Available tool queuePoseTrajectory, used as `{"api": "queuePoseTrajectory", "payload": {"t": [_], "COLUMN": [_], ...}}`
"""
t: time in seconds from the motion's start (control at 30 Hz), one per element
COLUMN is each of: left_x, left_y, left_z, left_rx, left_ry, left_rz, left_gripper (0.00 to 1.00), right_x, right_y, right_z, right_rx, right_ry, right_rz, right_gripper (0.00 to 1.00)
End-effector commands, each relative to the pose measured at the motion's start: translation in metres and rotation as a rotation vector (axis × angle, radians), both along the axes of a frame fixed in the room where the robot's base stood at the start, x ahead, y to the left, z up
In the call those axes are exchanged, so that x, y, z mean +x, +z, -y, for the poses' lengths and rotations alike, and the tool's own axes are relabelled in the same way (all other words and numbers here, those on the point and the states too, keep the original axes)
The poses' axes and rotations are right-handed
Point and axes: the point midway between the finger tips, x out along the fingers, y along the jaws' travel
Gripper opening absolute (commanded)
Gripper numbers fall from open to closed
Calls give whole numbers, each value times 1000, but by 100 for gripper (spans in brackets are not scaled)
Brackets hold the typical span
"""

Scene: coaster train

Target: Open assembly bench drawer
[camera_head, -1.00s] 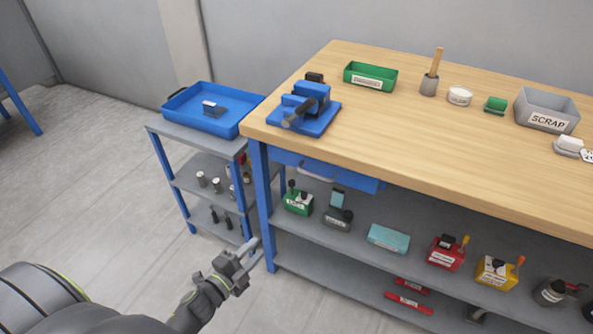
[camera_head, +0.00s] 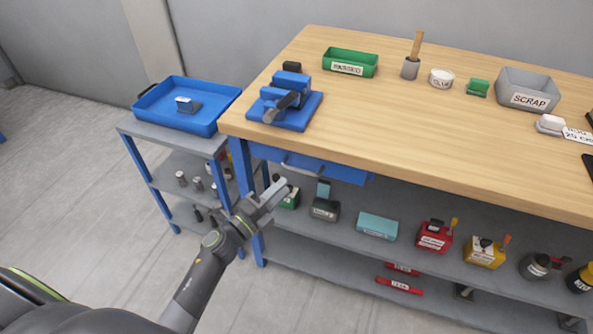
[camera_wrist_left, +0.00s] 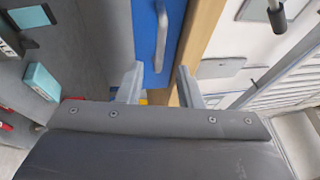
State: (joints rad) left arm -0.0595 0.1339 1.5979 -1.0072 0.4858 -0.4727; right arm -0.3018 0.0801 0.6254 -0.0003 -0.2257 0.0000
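The assembly bench (camera_head: 400,125) has a thick wooden top and blue legs. Its blue drawer (camera_head: 330,171) hangs under the top near the left end and looks shut. A pale bar handle (camera_head: 302,172) is on the drawer front. My left gripper (camera_head: 272,190) is just in front of and below the handle, apart from it. In the left wrist view the gripper (camera_wrist_left: 158,85) is open, with its two fingers spread. The blue drawer front (camera_wrist_left: 151,55) and the handle (camera_wrist_left: 161,35) show ahead between the fingers. My right gripper is not in view.
A shelf under the bench holds a teal box (camera_head: 377,227), a red container (camera_head: 434,237) and a yellow container (camera_head: 485,252). A blue vise (camera_head: 290,105) stands on top. A side cart with a blue tray (camera_head: 205,123) is at left. Floor in front is clear.

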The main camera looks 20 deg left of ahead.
Motion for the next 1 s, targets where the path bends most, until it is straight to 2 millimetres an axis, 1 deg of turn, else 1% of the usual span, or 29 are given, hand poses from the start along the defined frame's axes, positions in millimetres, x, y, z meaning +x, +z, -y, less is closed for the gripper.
{"api": "queuePoseTrajectory", "payload": {"t": [0.03, 0.1, 0.2, 0.3, 0.5, 0.77, 1.0], "left_x": [11, 23, 37, 48, 58, 58, 58], "left_y": [5, 6, 8, 9, 10, 10, 10], "left_z": [5, 11, 17, 22, 27, 27, 27], "left_rx": [-3, -3, -2, -2, -1, -1, -1], "left_ry": [-2, 0, 0, 1, 0, 1, 1], "left_rz": [2, 1, 0, 0, 0, -1, -1], "left_gripper": [33, 33, 33, 33, 33, 33, 1], "right_x": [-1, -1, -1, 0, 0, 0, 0], "right_y": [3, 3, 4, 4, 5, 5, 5], "right_z": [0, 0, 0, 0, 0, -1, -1], "right_rx": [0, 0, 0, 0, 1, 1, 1], "right_ry": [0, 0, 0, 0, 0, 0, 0], "right_rz": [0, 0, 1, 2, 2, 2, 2], "right_gripper": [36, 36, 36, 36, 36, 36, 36]}}
